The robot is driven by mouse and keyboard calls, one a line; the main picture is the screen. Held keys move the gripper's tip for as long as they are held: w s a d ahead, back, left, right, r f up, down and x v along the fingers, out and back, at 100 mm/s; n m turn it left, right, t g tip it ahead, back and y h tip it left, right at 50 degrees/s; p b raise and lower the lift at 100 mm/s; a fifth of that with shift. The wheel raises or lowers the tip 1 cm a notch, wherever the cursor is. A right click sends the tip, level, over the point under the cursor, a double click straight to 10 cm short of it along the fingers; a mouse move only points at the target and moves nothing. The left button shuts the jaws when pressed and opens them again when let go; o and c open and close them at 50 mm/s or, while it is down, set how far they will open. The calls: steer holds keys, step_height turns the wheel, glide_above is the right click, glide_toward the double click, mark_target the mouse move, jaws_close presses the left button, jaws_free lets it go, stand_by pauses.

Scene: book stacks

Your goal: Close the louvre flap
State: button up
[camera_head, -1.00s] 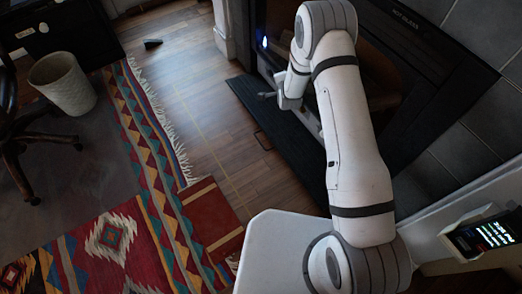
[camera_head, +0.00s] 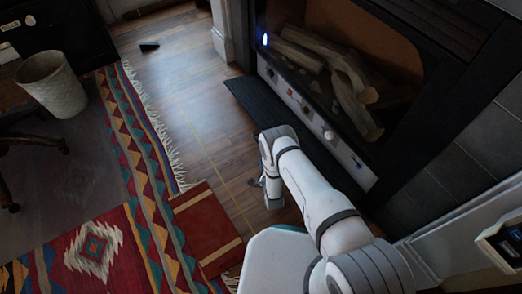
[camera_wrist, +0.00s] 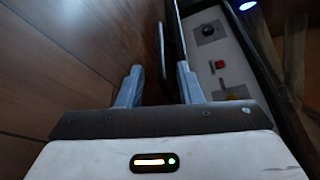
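The louvre flap (camera_head: 262,105) appears to be the long dark panel folded down along the fireplace's base, in front of a light control strip. My arm hides its near part in the head view. In the wrist view it seems to be the dark strip (camera_wrist: 176,40) ahead of my fingers. A thin dark bar (camera_wrist: 161,45), perhaps its handle, lies ahead of the gap between them. My gripper (camera_wrist: 160,75) is open, its two pale fingers apart. In the head view, my gripper (camera_head: 268,183) is low above the floor beside the flap; contact cannot be told.
The control strip (camera_head: 309,112) carries knobs and a red switch, with logs (camera_head: 345,85) in the fireplace above. A patterned rug (camera_head: 130,150) and a red book-like object (camera_head: 205,220) lie at left. Bare wooden floor (camera_head: 200,100) lies between rug and fireplace.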

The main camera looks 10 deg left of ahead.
steer(key=b+x, duration=0.3)
steer(key=x, duration=0.4)
steer(key=shift+c, duration=0.4)
jaws_close()
